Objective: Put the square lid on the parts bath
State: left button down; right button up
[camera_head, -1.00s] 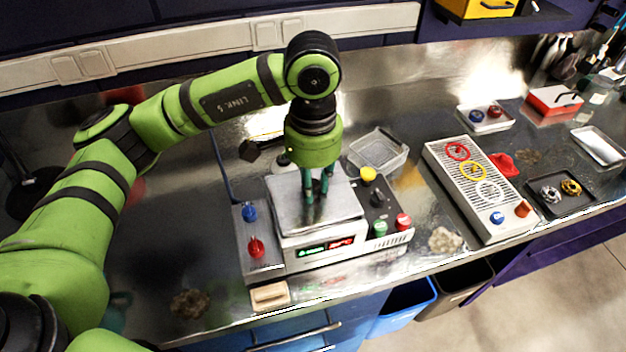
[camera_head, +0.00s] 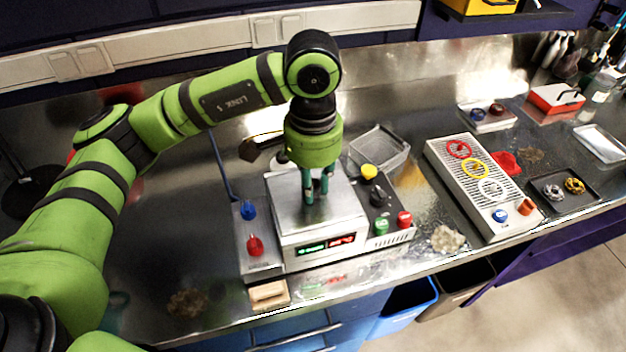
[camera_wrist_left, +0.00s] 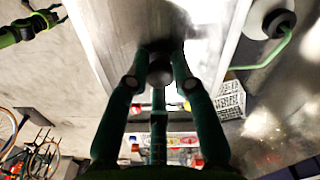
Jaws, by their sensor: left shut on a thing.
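The parts bath (camera_head: 325,243) is a metal box with a lit display on the bench. The square lid (camera_head: 290,205), a flat grey metal plate, lies over the top of the bath and looks level. I cannot tell whether a thin gap is left between them. My left gripper (camera_head: 317,198) points straight down over the lid and is shut on its knob. In the left wrist view the dark round knob (camera_wrist_left: 160,70) sits between the fingers, with the lid (camera_wrist_left: 118,35) behind it. My right gripper (camera_wrist_left: 42,20) shows small at the upper left of that view; its jaws are unclear.
Red and blue knobs (camera_head: 250,228) stand left of the bath, a control panel (camera_head: 385,210) right. A clear basket (camera_head: 378,150) is behind. A ribbed panel with coloured rings (camera_head: 462,175) and a black tray (camera_head: 560,190) lie farther right. A wooden block (camera_head: 269,294) is in front.

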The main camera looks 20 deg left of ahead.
pick_arm(q)
jog(key=shift+f, duration=0.1)
jog(key=c, duration=1)
grip_release()
